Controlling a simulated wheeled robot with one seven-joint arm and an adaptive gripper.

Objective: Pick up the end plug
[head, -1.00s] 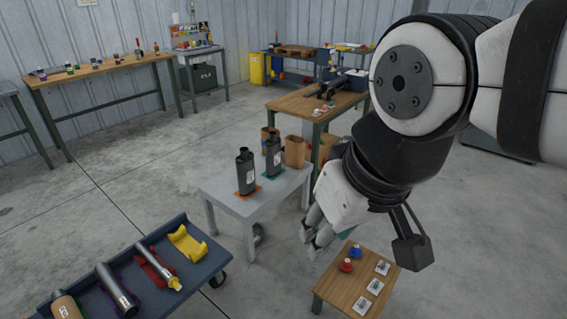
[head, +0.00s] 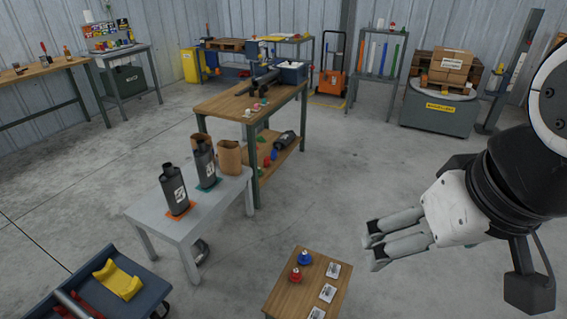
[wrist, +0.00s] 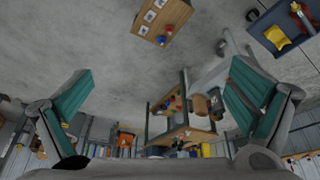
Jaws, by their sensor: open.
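I cannot tell for sure which thing is the end plug. Small red, white and green pieces (head: 257,104) lie on the near end of the wooden workbench (head: 222,102), too small to identify. More small red and green pieces (head: 271,156) lie on its lower shelf beside a dark muffler (head: 286,143). My gripper (head: 373,248) is open and empty, in the air right of the small wooden table. In the wrist view its two green-padded fingers (wrist: 162,75) are spread wide with nothing between them; the workbench (wrist: 187,134) shows beyond them.
The small wooden table (head: 283,292) holds a blue knob-like piece (head: 305,258), a red one (head: 295,274) and several label cards. A grey table (head: 150,212) carries two upright mufflers (head: 174,190). A blue cart (head: 143,290) stands front left. Floor right of the workbench is clear.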

